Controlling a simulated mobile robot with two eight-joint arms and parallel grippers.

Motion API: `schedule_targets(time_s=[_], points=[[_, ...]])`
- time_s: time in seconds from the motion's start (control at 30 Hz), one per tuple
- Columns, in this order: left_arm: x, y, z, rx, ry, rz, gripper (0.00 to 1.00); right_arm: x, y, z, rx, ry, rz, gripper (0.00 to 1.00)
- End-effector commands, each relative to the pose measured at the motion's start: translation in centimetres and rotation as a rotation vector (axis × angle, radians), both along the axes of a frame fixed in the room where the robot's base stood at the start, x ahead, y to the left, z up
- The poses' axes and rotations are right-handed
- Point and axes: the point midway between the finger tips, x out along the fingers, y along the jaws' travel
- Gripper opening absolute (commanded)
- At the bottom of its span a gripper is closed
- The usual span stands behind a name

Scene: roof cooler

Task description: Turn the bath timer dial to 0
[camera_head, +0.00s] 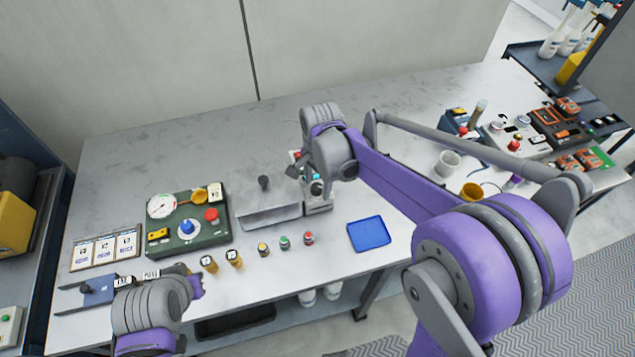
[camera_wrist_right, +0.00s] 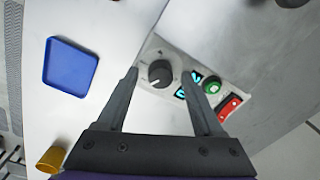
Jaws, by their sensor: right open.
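The bath timer dial (camera_wrist_right: 160,73) is a round black knob with a pale pointer mark on a light control box (camera_wrist_right: 148,52). In the wrist view, lit teal displays (camera_wrist_right: 189,84), a green button (camera_wrist_right: 212,85) and a red switch (camera_wrist_right: 229,107) sit beside it. My right gripper (camera_wrist_right: 160,75) is open, one finger on each side of the dial in the picture. I cannot tell whether they touch it. In the head view my right wrist hides most of the box (camera_head: 318,208).
A green panel (camera_head: 187,240) with a gauge, blue knob and red button stands left. A blue tray (camera_head: 369,233) lies right of the box. A grey cup (camera_head: 447,163) and a yellow cup (camera_head: 471,193) stand farther right.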

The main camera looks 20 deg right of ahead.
Motion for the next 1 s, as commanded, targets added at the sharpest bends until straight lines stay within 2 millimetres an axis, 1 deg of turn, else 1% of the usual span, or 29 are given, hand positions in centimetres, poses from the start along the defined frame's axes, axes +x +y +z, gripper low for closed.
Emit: schedule_targets(time_s=[0.13,0.17,0.2,0.27,0.3,0.37,0.4,0.53,0.8,1.0], points=[[0.01,0.0,0.02,0.0,0.0,0.0,0.0,0.01,0.0,0.03,0.0,0.0,0.0,0.69],[0.01,0.0,0.02,0.0,0.0,0.0,0.0,0.01,0.0,0.03,0.0,0.0,0.0,0.67],[0.01,0.0,0.02,0.0,0.0,0.0,0.0,0.01,0.0,0.04,0.0,0.0,0.0,0.6],[0.0,0.0,0.01,0.0,0.0,0.0,0.0,0.0,-0.01,0.04,0.0,0.0,0.0,0.49],[0.0,0.0,0.01,0.0,0.0,0.0,0.0,0.0,-0.01,0.04,0.0,0.0,0.0,0.42],[0.0,0.0,0.01,0.0,0.0,0.0,0.0,0.0,-0.01,0.04,0.0,0.0,0.0,0.31],[0.0,0.0,0.01,0.0,0.0,0.0,0.0,0.0,-0.01,0.05,0.0,0.0,0.0,0.24],[0.0,0.0,0.01,0.0,0.0,0.0,0.0,0.0,-0.01,0.05,0.0,0.0,0.0,0.0],[-0.02,0.0,-0.05,0.0,0.0,0.0,0.0,0.0,0.0,0.04,0.0,-0.001,0.008,0.0],[-0.2,0.0,-0.4,0.0,0.004,0.0,0.0,-0.02,-0.01,-0.02,0.0,0.0,0.067,0.0]])
